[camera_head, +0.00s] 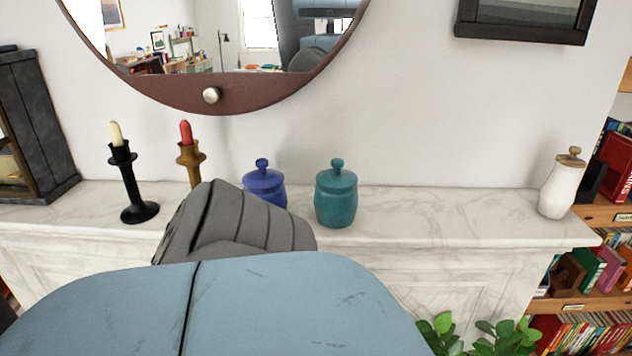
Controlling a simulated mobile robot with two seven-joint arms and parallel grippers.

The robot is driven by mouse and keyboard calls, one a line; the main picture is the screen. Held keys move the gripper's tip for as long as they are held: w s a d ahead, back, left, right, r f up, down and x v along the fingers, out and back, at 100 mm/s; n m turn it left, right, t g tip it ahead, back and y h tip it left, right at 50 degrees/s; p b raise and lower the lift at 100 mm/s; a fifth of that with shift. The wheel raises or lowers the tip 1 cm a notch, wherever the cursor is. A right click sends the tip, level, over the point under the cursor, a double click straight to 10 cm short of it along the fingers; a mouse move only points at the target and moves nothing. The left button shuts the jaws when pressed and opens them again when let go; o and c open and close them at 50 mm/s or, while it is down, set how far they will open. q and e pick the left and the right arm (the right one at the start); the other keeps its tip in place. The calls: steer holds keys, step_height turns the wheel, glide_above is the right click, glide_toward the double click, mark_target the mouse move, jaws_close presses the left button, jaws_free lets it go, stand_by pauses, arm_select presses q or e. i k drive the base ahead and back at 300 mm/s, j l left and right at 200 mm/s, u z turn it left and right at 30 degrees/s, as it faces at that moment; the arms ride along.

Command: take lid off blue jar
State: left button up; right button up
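A blue jar (270,190) stands upright on the white marble mantel. Its blue lid (263,172), with a round knob, sits on top. My own arm, in grey and light blue, fills the lower middle of the view and hides the lower left part of the blue jar. Neither gripper's fingers show in the head view.
A teal lidded jar (336,197) stands close to the right of the blue jar. A brass candlestick (190,160) and a black candlestick (130,185) stand left. A white jar (558,190) is far right. The marble mantel (450,217) is clear between the teal and white jars.

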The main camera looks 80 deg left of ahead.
mark_target(263, 178)
steer(key=u, duration=2.55)
